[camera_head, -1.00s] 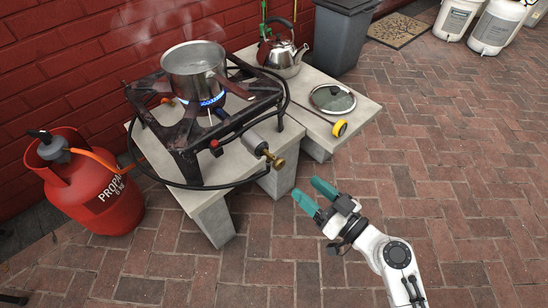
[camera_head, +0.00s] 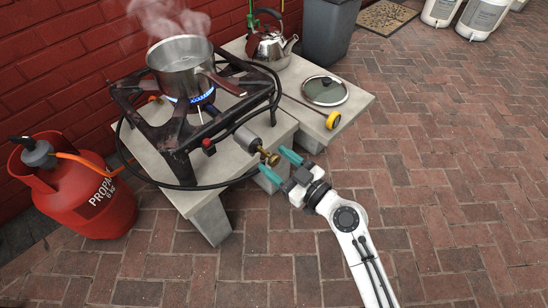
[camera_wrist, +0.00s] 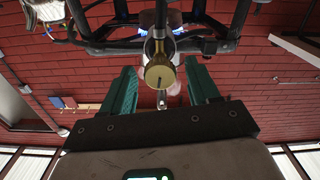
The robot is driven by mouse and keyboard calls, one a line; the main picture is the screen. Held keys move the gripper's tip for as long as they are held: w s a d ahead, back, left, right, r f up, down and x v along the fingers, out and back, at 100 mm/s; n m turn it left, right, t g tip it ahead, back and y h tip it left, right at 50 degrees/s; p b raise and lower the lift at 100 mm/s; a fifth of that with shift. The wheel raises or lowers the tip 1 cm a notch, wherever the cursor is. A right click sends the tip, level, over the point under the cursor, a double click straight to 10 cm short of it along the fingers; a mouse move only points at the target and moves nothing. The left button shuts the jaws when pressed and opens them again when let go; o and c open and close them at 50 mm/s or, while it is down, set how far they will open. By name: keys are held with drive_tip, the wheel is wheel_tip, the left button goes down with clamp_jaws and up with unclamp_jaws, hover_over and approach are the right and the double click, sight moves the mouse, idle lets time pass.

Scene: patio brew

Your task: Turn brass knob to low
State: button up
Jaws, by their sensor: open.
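The brass knob (camera_head: 272,158) is on the end of the valve at the front right of the black gas burner (camera_head: 175,135). A blue flame (camera_head: 203,98) burns under the steaming steel pot (camera_head: 180,62). My gripper (camera_head: 276,166) is open, with its teal fingers pointing at the knob. In the wrist view the knob (camera_wrist: 159,75) appears between and just beyond the two fingertips of my gripper (camera_wrist: 159,82).
A red propane cylinder (camera_head: 85,195) stands at left, its orange hose running to the burner. A black hose loops around the burner. The brick paving at right is clear.

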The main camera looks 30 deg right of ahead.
drive_tip(key=shift+w+a, duration=0.2)
drive_tip(key=shift+w, duration=0.45)
drive_tip(key=shift+c, duration=0.2)
drive_tip(key=c, duration=1)
drive_tip(key=shift+m+b, duration=0.3)
drive_tip(key=shift+m, duration=1.4)
drive_tip(key=o, duration=1)
drive_tip(key=shift+o, duration=0.2)
drive_tip(key=shift+s, duration=0.15)
